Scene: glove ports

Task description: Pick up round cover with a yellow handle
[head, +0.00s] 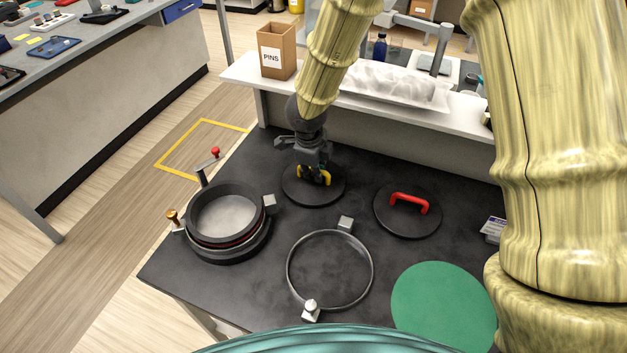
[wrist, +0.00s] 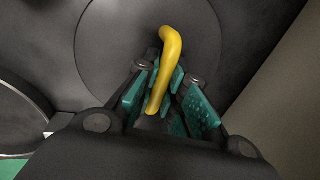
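The round cover with a yellow handle (head: 297,192) is a dark disc lying flat on the black bench top, behind the open ring. It fills the upper middle of the wrist view (wrist: 110,40). My gripper (head: 313,176) is down at the handle, pointing at the bench. In the wrist view the yellow handle (wrist: 170,45) runs between my gripper's teal-padded fingers (wrist: 166,88). Pads lie close on both sides of it; whether they press on it I cannot tell. The fingers hide part of the handle in the head view.
A dark cover with a red handle (head: 410,202) lies to the right. In front are an empty metal ring (head: 290,272) and a green disc (head: 440,305). A raised round port (head: 228,215) stands left. A white shelf (head: 400,112) with a PINS box (head: 277,52) runs behind.

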